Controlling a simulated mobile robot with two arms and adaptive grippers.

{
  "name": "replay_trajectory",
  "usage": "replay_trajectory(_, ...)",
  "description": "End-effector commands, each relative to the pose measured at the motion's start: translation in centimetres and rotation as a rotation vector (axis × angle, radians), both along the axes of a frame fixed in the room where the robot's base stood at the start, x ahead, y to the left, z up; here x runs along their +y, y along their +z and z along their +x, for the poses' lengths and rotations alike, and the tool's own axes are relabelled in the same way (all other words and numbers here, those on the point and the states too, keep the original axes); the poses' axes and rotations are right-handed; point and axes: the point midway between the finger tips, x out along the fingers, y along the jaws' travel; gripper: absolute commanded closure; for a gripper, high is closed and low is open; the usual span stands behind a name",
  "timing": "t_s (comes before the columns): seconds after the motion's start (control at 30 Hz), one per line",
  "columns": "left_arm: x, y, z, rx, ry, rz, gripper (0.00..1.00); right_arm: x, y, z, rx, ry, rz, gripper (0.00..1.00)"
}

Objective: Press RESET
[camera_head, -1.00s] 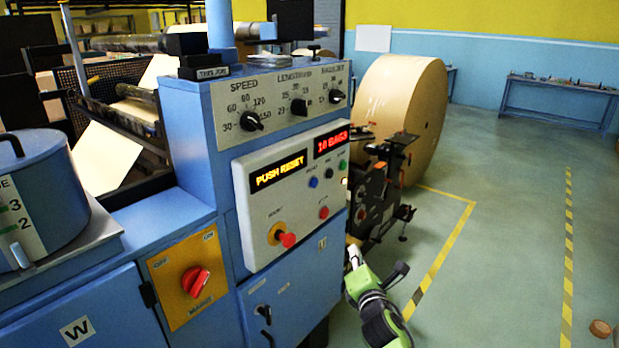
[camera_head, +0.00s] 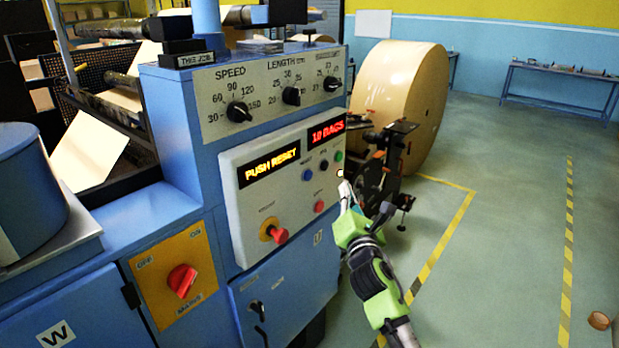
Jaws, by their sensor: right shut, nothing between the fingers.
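The light grey control panel (camera_head: 237,206) is on the front of the blue machine. Its left display (camera_head: 268,166) reads "PUSH RESET" and its right display (camera_head: 327,132) reads "10 BAGS". Below them are a blue button (camera_head: 308,175), a black button (camera_head: 324,164), a green button (camera_head: 338,156) and a red button (camera_head: 319,206). Their labels are too small to read, so I cannot tell which is RESET. My right gripper (camera_head: 345,188) is shut and empty, pointing up near the panel's right edge, right of the red button. I cannot tell whether it touches. My left gripper is out of view.
A red mushroom knob (camera_head: 280,236) sticks out at the panel's lower left. A red rotary switch (camera_head: 182,280) is on a yellow plate. A dark mechanism (camera_head: 385,170) and a big kraft roll (camera_head: 398,105) stand behind my right arm.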

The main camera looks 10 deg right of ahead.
Motion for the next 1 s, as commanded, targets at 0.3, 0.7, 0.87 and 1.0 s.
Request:
replay_trajectory(0.3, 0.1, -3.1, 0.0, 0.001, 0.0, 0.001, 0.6, 2.7, -0.5, 3.4, -0.002, 0.001, 0.004, 1.0)
replay_trajectory(0.7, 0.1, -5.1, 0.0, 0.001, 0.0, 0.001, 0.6, 5.0, -0.2, 6.3, 0.001, 0.001, 0.002, 1.0)
replay_trajectory(0.87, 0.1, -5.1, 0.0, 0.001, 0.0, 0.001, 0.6, 5.1, 0.0, 6.5, 0.001, 0.001, 0.001, 1.0)
replay_trajectory(1.0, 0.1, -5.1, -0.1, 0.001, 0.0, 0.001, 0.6, 5.1, 0.0, 6.5, 0.001, 0.001, 0.001, 1.0)
